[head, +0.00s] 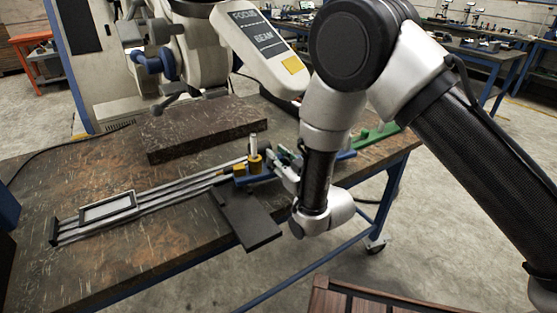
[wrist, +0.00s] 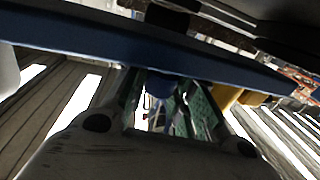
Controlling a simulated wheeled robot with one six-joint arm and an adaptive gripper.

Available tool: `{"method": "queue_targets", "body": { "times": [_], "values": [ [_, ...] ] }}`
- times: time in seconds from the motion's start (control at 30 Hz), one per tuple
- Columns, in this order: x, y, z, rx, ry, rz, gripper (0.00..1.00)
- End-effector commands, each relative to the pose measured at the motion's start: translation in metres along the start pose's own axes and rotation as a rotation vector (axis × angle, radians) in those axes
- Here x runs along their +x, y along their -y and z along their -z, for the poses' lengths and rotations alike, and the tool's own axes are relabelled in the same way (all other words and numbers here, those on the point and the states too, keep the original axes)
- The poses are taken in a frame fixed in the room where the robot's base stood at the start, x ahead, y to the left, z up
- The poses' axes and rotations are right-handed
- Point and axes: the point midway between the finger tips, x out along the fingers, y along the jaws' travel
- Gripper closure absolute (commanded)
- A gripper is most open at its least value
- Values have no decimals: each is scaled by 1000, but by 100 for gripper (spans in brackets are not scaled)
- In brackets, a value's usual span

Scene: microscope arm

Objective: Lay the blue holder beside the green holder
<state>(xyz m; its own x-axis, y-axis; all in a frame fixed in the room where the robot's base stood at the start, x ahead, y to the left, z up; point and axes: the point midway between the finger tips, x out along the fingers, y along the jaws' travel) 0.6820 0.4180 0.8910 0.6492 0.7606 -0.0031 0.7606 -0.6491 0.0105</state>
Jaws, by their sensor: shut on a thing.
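The blue holder (head: 345,155) is a long blue bar near the table's right end, partly hidden behind my arm. In the wrist view the blue holder (wrist: 110,42) runs across the upper part of the picture. My gripper (head: 283,163) is shut on the blue holder around its middle; its fingers (wrist: 168,105) show close about a blue part under the bar. The green holder (head: 378,134) lies behind and to the right of my gripper, near the table's far right edge, partly hidden by my arm. The gap between the blue and green holders is hard to judge.
Silver rails (head: 165,199) with a grey frame (head: 107,210) stretch left from my gripper. A yellow piece with a pin (head: 254,163) stands just left of it. A dark plate (head: 245,220) lies in front, a dark block (head: 205,128) behind. The microscope (head: 262,55) overhangs the back.

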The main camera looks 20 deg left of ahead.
Motion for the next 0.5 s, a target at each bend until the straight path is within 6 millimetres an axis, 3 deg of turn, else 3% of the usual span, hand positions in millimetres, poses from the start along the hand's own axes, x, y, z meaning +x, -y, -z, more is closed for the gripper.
{"method": "queue_targets", "body": {
  "times": [0.5],
  "values": [
    [1,0,-9,0,-5,0,100]
  ]
}}
